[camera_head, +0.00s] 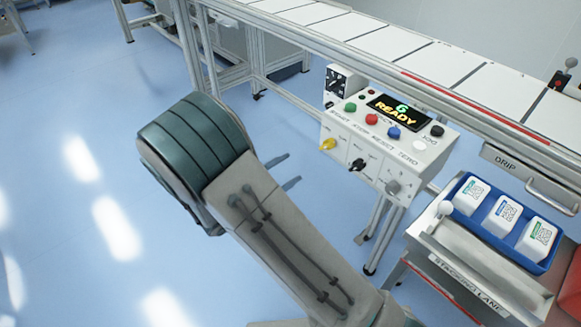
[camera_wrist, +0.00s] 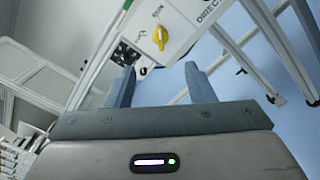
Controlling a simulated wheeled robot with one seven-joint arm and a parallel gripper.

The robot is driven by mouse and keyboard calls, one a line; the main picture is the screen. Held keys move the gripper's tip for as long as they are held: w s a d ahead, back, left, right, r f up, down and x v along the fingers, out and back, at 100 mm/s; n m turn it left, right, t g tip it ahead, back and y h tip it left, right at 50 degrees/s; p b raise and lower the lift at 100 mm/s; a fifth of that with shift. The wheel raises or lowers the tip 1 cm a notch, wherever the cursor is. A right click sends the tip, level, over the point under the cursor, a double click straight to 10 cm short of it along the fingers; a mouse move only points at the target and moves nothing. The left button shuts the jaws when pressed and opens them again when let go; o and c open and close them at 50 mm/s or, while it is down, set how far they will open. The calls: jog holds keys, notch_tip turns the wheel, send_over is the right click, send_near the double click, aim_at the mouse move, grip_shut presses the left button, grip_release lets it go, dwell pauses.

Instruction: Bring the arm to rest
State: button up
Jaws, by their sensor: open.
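My gripper (camera_wrist: 160,86) shows in the wrist view with its two blue-grey fingers spread apart and nothing between them. In the head view my arm reaches up from the bottom edge, and the fingertips (camera_head: 285,172) show just past its right side, over the blue floor. The fingers are apart from the control box (camera_head: 385,145), which stands to their right. In the wrist view the yellow knob (camera_wrist: 160,37) of the box appears beyond the fingertips. The rest of the gripper is hidden behind my arm in the head view.
A conveyor (camera_head: 400,42) on a metal frame runs across the back. The control box display reads "6 READY". A blue tray (camera_head: 462,222) with three white labelled containers sits at the right, beside the stacking lane (camera_head: 470,268). The floor (camera_head: 60,150) at the left is clear.

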dwell(0.3)
jog(key=s+d+r+m+g+y+p, duration=0.5)
jog(key=s+d+r+m+g+p, duration=0.35)
jog(key=s+d+r+g, duration=0.35)
jog(key=s+r+m+t+y+p, duration=0.2)
jog(key=s+r+m+y+p, duration=0.1)
jog(key=r, duration=0.4)
jog(key=s+a+r+m+t+y+p, duration=0.1)
jog(key=s+r+m+y+p, duration=0.3)
jog(key=r, duration=0.4)
jog(key=t+y+p, duration=0.1)
jog(key=y, duration=0.1)
jog(key=shift+r+m+y, duration=0.15)
jog(key=shift+m+y, duration=0.15)
jog(key=shift+m, duration=0.05)
jog(key=shift+s, duration=0.1)
jog(key=shift+c, duration=1.4)
jog(key=shift+a, duration=0.15)
